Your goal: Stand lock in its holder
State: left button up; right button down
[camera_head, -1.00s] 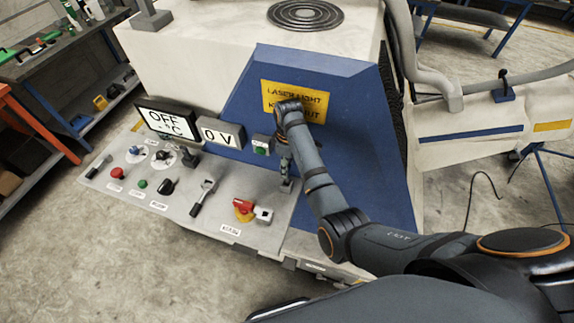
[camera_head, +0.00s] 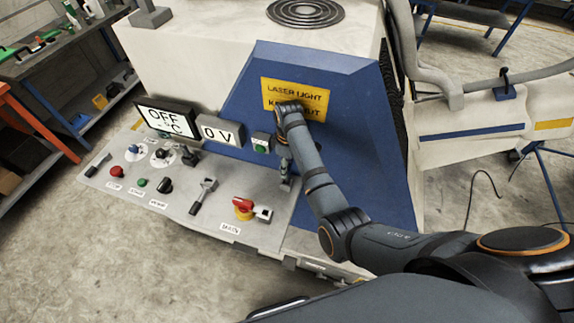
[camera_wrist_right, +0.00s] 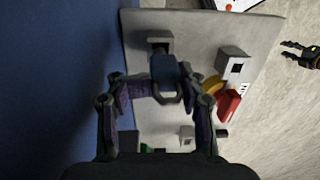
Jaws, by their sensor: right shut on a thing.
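My right gripper (camera_head: 284,160) is low over the right end of the grey control panel, close to the blue housing. In the right wrist view its fingers (camera_wrist_right: 158,92) are closed around the lock (camera_wrist_right: 166,70), a dark blue body with a metal shackle pointing towards the camera. A grey block with a dark top (camera_wrist_right: 160,44) shows just beyond the lock; I cannot tell whether they touch. Another grey block with a square dark hole (camera_wrist_right: 236,66) stands beside the red switch. My left gripper (camera_wrist_right: 300,55) shows at the wrist view's right edge, fingers apart and empty.
A red and yellow rotary switch (camera_head: 243,207) stands on the panel (camera_head: 225,217) near my right gripper. Levers, buttons and an OFF display (camera_head: 165,119) are farther left. The blue housing (camera_head: 355,135) rises close behind my right arm.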

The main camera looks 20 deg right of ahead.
jog(key=shift+f+b, duration=0.65)
jog(key=shift+f, duration=1.05)
jog(key=c, duration=0.6)
grip_release()
jog(key=shift+r, duration=0.15)
notch_tip(320, 180, up, 7)
jog(key=shift+w+d+r, duration=0.1)
jog(key=shift+w+r, duration=0.05)
jog(key=shift+r, duration=0.05)
